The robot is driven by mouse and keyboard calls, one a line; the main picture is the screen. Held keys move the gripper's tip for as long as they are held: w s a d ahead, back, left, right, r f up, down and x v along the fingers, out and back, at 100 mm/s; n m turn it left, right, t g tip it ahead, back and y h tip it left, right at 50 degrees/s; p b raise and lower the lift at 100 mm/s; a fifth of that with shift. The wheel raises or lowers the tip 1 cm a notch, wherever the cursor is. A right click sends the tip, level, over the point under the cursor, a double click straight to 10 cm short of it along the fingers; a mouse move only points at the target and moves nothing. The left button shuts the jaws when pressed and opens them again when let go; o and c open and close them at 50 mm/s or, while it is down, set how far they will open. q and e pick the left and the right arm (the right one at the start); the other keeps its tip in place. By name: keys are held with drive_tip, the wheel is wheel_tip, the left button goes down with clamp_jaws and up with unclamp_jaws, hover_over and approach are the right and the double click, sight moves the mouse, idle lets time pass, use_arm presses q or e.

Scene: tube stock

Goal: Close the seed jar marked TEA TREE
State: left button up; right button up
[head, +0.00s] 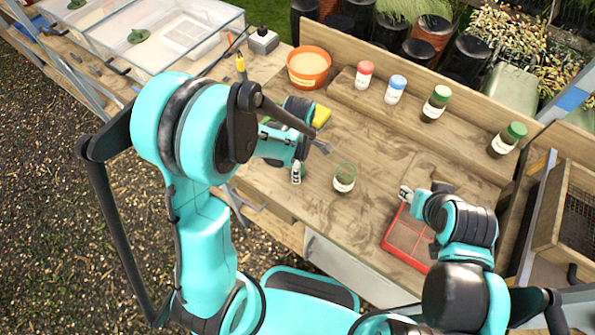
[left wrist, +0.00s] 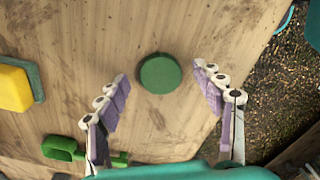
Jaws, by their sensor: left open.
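A glass jar (head: 345,178) with a pale label and dark contents stands upright on the bench. Its upper part looks see-through and dull green, without the bright cap of the shelf jars. Its label is unreadable. In the left wrist view a round green disc (left wrist: 160,74) lies midway between my fingers. It lines up with the jar seen from above; I cannot tell whether it is a lid. My left gripper (head: 309,158) is open and empty, just left of the jar; its spread fingers also show in the left wrist view (left wrist: 162,76). My right gripper (head: 405,193) is near a red tray, its fingers unclear.
Jars with red (head: 365,70), blue (head: 396,84) and green (head: 440,94) caps stand on the back shelf. An orange pot (head: 309,68) stands at the back left. A yellow sponge (left wrist: 14,87) and green scoop (left wrist: 62,148) lie near my left gripper. The red tray (head: 393,226) is front right.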

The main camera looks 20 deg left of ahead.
use_arm(q)
drive_tip(key=shift+f, duration=0.4)
drive_tip(key=c, duration=0.8)
wheel_tip(320, 180, up, 10)
drive_tip(key=p, duration=0.3)
